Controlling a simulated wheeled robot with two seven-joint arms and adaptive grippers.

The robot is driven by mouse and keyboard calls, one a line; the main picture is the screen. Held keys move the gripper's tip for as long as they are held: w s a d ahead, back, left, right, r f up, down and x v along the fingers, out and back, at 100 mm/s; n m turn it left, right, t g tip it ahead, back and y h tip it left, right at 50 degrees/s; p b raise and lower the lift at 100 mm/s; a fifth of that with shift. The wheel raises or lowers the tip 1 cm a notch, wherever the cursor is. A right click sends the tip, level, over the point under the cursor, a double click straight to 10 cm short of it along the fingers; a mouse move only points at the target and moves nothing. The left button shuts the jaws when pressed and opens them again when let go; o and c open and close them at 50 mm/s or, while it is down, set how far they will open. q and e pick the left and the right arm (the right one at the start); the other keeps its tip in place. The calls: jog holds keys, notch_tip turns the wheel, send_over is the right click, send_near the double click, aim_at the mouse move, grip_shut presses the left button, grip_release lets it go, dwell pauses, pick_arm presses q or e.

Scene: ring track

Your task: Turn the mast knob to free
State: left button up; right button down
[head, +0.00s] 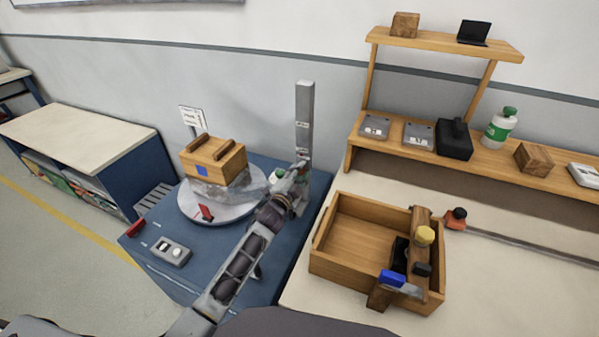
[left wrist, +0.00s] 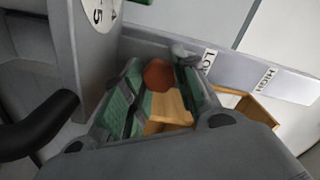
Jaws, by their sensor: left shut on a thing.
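The grey mast (head: 304,120) stands upright at the back right corner of the blue bench, with small white labels on its face. In the left wrist view it runs slanted, with the labels LOW and HIGH (left wrist: 240,70). The mast knob (left wrist: 158,75) is a rounded red-brown piece between the green-padded fingers of my left gripper (left wrist: 155,103). In the head view my left gripper (head: 292,187) is at the foot of the mast, shut on the knob and hiding it. Whether the knob is turned cannot be told. My right gripper is not in view.
Left of the mast, a wooden box (head: 214,160) with two handles sits on a round white turntable (head: 190,212). A switch box (head: 170,250) is on the blue bench (head: 225,265). A wooden tray (head: 330,262) holding tools stands close right of my left arm.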

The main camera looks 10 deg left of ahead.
pick_arm(q)
jog(key=shift+f, duration=0.1)
dwell(0.3)
jog(key=o, duration=1)
jog(key=shift+s, duration=0.2)
jog(key=shift+s+a, duration=0.4)
jog(key=shift+s, duration=1.5)
jog(key=shift+s+a, duration=0.35)
jog(key=shift+s, duration=1.55)
jog(key=shift+s+a, duration=0.4)
jog(key=shift+s, duration=1.5)
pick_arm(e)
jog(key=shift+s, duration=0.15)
pick_arm(q)
jog(key=shift+r+p, duration=4.7)
jog(key=shift+r, duration=0.05)
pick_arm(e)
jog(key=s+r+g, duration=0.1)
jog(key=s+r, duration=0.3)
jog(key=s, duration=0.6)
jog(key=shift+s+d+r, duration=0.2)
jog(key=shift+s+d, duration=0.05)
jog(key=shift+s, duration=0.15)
pick_arm(q)
jog(key=shift+r+p, duration=0.3)
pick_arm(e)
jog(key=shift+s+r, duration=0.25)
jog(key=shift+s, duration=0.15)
